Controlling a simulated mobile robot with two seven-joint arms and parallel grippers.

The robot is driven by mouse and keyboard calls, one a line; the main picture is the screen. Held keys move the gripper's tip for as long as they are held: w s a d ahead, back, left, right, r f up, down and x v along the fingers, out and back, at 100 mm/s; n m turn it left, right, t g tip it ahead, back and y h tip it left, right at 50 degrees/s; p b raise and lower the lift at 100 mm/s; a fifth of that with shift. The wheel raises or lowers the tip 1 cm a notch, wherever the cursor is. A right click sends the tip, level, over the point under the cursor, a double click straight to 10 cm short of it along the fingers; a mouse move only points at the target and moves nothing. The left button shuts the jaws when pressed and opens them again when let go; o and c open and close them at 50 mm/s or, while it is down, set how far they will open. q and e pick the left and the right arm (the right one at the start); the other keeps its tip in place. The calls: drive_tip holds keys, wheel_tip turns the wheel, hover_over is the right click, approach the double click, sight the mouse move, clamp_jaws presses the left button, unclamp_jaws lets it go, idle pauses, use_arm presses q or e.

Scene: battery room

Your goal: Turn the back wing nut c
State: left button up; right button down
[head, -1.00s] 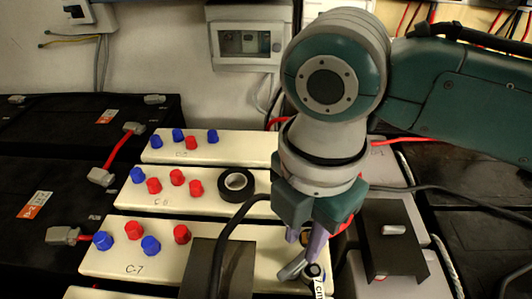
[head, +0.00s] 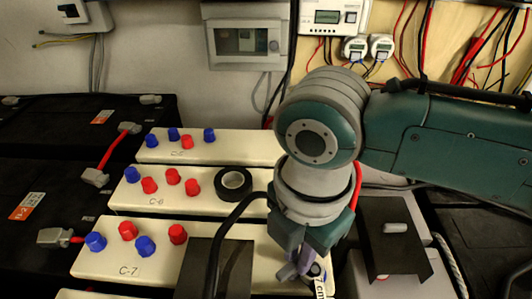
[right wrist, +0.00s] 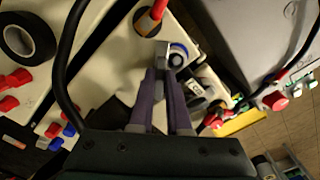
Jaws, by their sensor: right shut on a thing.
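My right gripper (head: 303,266) points down at the right end of the C-7 block (head: 172,262). Its purple fingers are closed on a small grey metal piece (head: 287,272), which looks like the wing nut. In the right wrist view the fingertips (right wrist: 163,76) meet at this pale grey nut (right wrist: 162,52), beside a round part with a blue ring (right wrist: 178,55). The fingers hide much of the nut, and I cannot read its letter. My left gripper is not in view.
A dark upright plate (head: 216,268) and a black cable stand left of the gripper. A dark bracket (head: 396,237) is on the right. Red and blue caps (head: 178,234) sit on the blocks. A tape roll (head: 233,183) lies on C-6. Meters hang on the back wall.

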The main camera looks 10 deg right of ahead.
idle(0.4)
drive_tip(key=shift+r+m+p, duration=0.15)
drive_tip(key=shift+m+p, duration=0.15)
drive_tip(key=shift+p, duration=0.1)
drive_tip(key=m+p, duration=0.2)
drive_tip(key=shift+s+r+m+p, duration=0.1)
drive_tip(key=shift+m+p, duration=0.2)
drive_tip(key=m+p, duration=0.2)
drive_tip(key=m, duration=0.1)
drive_tip(key=shift+s, duration=0.1)
drive_tip(key=shift+m+p, duration=0.55)
drive_tip(key=shift+m, duration=0.55)
drive_tip(key=shift+f, duration=0.2)
drive_tip(key=c, duration=1.2)
unclamp_jaws()
drive_tip(key=shift+o, duration=0.2)
